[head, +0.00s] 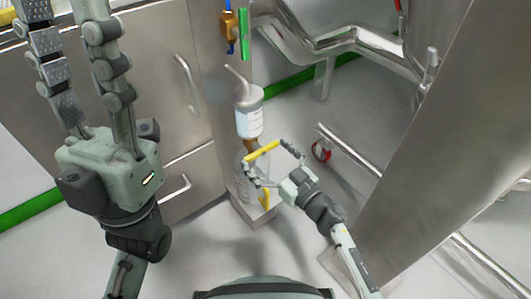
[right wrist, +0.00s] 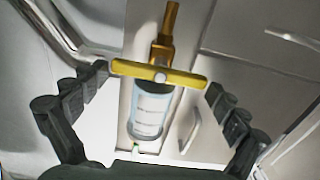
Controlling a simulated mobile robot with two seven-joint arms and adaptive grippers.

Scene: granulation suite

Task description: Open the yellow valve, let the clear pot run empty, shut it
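The yellow valve's bar handle (head: 263,150) sits on a brass-coloured outlet beneath a pot with a pale label (head: 249,121). In the right wrist view the yellow handle (right wrist: 158,73) lies crosswise in front of the labelled pot (right wrist: 153,108), with the brass pipe (right wrist: 167,32) above it in the picture. My right gripper (head: 271,160) is open, its fingers apart near the handle's two ends; I cannot tell if either touches. A clear vessel (head: 240,178) stands below the outlet, partly hidden by the gripper. My left gripper (head: 62,12) is open and empty, high at the left.
A steel cabinet with bar handles (head: 187,80) stands behind at the left. Steel pipework (head: 325,42) runs at the upper right. A large steel panel (head: 455,110) rises close to my right arm. A red-rimmed wheel (head: 321,150) is right of the gripper.

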